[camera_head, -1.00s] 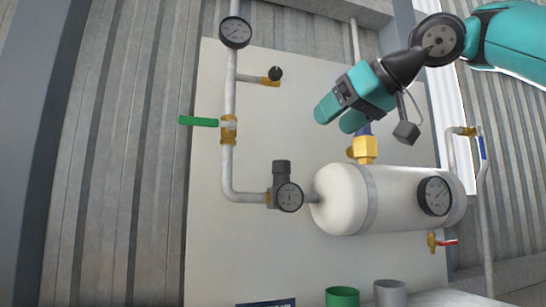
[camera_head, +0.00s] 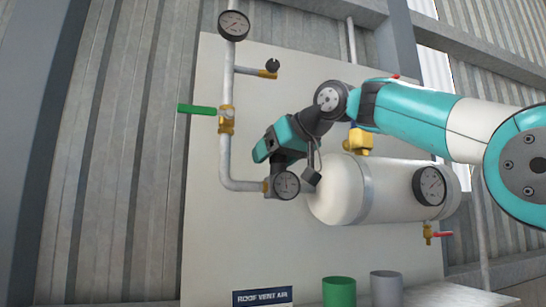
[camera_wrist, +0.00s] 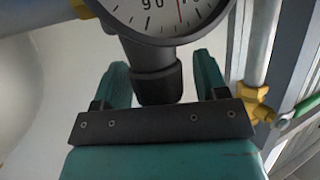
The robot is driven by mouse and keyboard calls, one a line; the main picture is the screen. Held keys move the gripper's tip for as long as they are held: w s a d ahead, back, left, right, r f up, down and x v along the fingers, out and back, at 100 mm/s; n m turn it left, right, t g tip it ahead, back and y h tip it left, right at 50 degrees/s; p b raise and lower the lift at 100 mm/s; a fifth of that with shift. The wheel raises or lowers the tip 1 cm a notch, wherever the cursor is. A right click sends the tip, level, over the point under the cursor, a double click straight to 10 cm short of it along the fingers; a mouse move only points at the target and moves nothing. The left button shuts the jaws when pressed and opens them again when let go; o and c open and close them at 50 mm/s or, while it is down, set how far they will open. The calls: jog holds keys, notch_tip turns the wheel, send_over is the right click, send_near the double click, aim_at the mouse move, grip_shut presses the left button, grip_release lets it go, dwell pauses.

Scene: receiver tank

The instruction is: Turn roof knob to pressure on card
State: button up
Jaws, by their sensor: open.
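The regulator has a small round gauge (camera_head: 286,185) on the pipe left of the white tank. Its dark knob (camera_wrist: 158,88) shows in the wrist view between my two teal fingers, with a gap on each side. My gripper (camera_head: 275,154) is open at the regulator's top and hides the knob in the head view; it also shows in the wrist view (camera_wrist: 161,78). The gauge dial (camera_wrist: 165,14) is partly cut off in the wrist view, with a red mark and "90" visible. A sign (camera_head: 262,297) at the bottom reads "ROOF VENT AIR". No pressure figure is readable on it.
The white tank (camera_head: 335,190) with its own gauge (camera_head: 429,186) is close on the right, below my arm. A green lever valve (camera_head: 197,109) is on the pipe at upper left. A green cup (camera_head: 339,291) and grey cup (camera_head: 386,288) stand below.

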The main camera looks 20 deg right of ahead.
jog(key=shift+w+f, duration=0.1)
jog(key=shift+w, duration=0.05)
jog(key=shift+c, duration=0.5)
jog(key=c, duration=0.8)
jog(key=shift+a+f+m+t+h+b, duration=0.1)
jog(key=shift+m+t+h+b, duration=0.25)
jog(key=shift+b, duration=0.35)
jog(key=shift+m+h+b, duration=0.5)
jog(key=shift+m+h, duration=0.05)
jog(key=shift+h, duration=0.1)
jog(key=shift+m+h, duration=0.6)
jog(key=shift+h, duration=0.1)
jog(key=m+h+p, duration=0.2)
jog(key=h+p, duration=0.1)
jog(key=p, duration=0.1)
jog(key=shift+d+r+m+t, duration=0.25)
jog(key=shift+d+r+m, duration=0.1)
jog(key=shift+m, duration=0.05)
jog(key=shift+d+f+m+h+p, duration=0.1)
jog(key=shift+d+m+h+p, duration=0.05)
jog(key=shift+m+h+p, duration=0.7)
